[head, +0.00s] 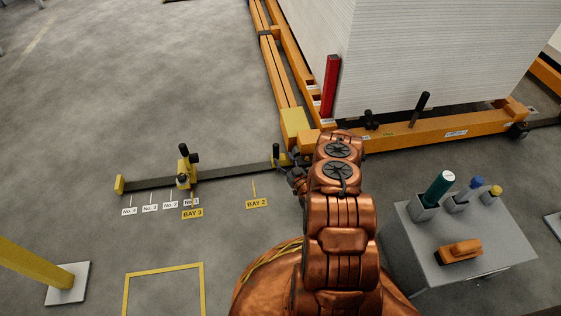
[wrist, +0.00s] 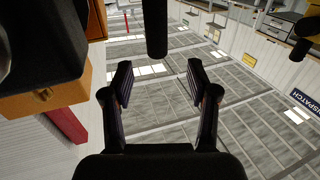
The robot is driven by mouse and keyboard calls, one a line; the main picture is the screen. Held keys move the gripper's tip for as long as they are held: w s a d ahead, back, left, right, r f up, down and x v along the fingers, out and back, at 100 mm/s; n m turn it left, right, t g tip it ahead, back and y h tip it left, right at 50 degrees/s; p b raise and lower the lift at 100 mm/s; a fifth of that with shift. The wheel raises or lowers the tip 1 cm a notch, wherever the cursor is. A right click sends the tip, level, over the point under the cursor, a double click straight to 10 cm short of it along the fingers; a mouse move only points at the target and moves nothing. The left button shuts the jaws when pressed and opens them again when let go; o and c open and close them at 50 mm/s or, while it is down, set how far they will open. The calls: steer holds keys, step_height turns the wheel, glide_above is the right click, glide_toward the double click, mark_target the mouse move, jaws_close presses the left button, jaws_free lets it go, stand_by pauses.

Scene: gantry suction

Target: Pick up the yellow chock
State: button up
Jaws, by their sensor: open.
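A small yellow block with an upright black grip (head: 276,151) sits at the right end of the dark floor rail, by the gantry's corner; my arm partly hides this area. I take it for the chock, but cannot be sure. My gripper (head: 298,180) is just right of it, mostly hidden by my arm in the head view. In the wrist view my gripper (wrist: 159,68) is open with nothing between its fingers. A black cylinder (wrist: 156,28) stands just beyond the fingertips, in line with the gap. Its base is out of view, so I cannot tell what it belongs to.
A yellow piece with black knobs (head: 183,163) sits on the rail (head: 225,173) near the BAY 3 label. The orange gantry beam (head: 430,132) and red post (head: 330,86) stand close ahead. A grey pedestal (head: 420,250) is at right. The left floor is open.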

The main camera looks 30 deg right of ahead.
mark_target(278, 150)
steer(key=shift+w+d+f+b, duration=0.15)
steer(key=shift+w+b, duration=0.6)
steer(key=shift+w, duration=0.4)
steer(key=shift+w+d+f+b, duration=0.1)
steer(key=shift+w+d+b, duration=0.1)
steer(key=shift+w+b, duration=0.75)
steer(key=shift+w+d+f+b, duration=0.15)
steer(key=shift+w+b, duration=0.4)
steer(key=shift+w, duration=0.75)
steer(key=shift+w+r, duration=0.2)
steer(key=shift+w, duration=0.2)
steer(key=shift+c, duration=0.4)
jaws_close()
